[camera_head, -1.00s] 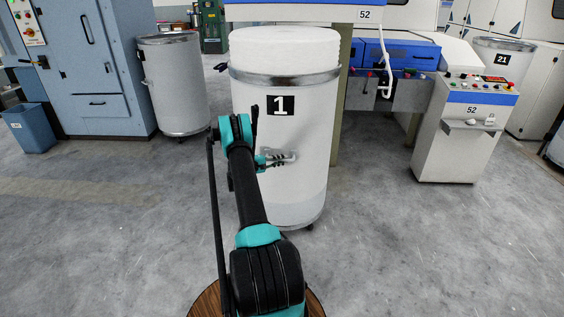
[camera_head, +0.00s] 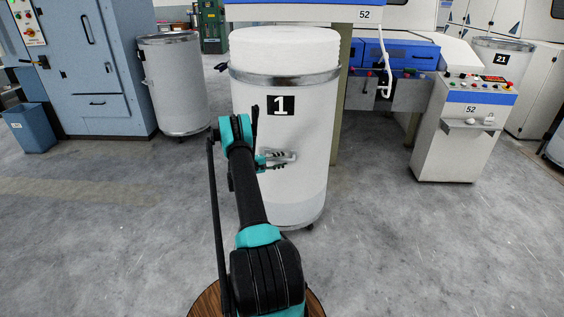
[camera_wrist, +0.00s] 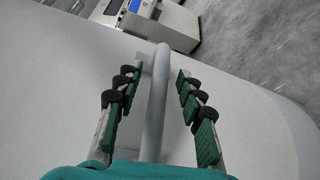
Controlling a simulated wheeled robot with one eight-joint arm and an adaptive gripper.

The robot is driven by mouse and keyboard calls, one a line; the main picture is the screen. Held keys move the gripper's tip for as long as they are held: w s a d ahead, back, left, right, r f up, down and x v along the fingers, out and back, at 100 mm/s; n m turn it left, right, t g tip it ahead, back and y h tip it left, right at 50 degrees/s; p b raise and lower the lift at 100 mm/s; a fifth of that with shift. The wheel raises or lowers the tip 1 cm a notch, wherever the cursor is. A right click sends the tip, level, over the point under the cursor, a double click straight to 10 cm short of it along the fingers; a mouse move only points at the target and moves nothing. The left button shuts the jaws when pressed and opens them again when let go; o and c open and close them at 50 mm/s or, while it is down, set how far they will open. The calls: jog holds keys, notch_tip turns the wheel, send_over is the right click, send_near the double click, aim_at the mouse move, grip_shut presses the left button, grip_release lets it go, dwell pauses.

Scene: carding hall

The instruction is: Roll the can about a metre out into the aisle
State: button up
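The can (camera_head: 305,115) is a tall white cylinder with a metal rim band, a black "1" label and white fibre heaped above its top. It stands upright on small casters in front of the machine. My gripper (camera_head: 284,158) is at the can's near side, below the label. In the wrist view, a grey bar handle (camera_wrist: 156,105) on the can runs between my gripper's two fingers (camera_wrist: 158,76). The fingers are apart, with a gap visible on each side of the handle. The can's left lower side is partly hidden by my arm.
The machine's control console (camera_head: 461,135) stands to the right, and a blue cabinet (camera_head: 92,75) to the left. The grey floor (camera_head: 430,250) in front and at both sides is clear.

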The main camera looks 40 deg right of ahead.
jog(key=w+a+r, duration=0.1)
jog(key=w+a, duration=0.1)
jog(key=a, duration=0.9)
jog(key=shift+a, duration=0.4)
